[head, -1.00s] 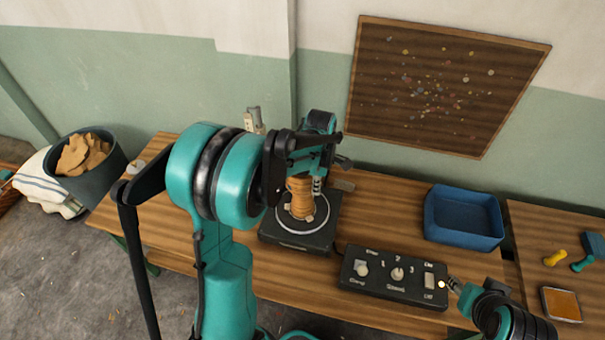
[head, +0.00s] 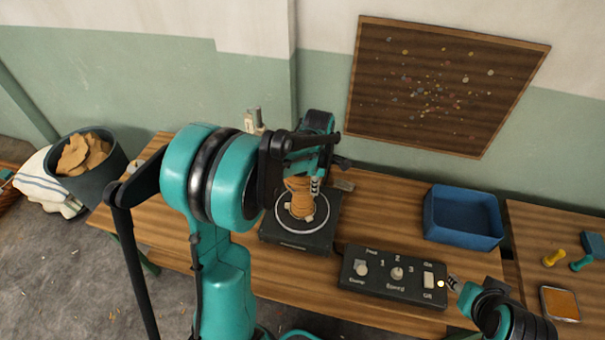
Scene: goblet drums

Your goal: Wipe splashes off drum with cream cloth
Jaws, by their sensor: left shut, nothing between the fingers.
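A small orange-brown drum (head: 299,203) with a ridged body stands upright on a round plate (head: 284,222) on a dark square base. My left arm hides part of it, and I cannot make out splashes on it. My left gripper (head: 315,187) is shut and empty, its fingertips at the right side of the drum; I cannot tell whether they touch it. My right gripper (head: 451,283) is beside the right end of the control box, too small to tell its jaws.
A control box (head: 385,291) with knobs and a switch sits in front of the base. A blue tray (head: 463,238) stands to the right. A dark bin (head: 103,181) holds tan pieces. Yellow (head: 554,257) and teal (head: 581,263) tools and an orange pad (head: 560,303) lie on the right table.

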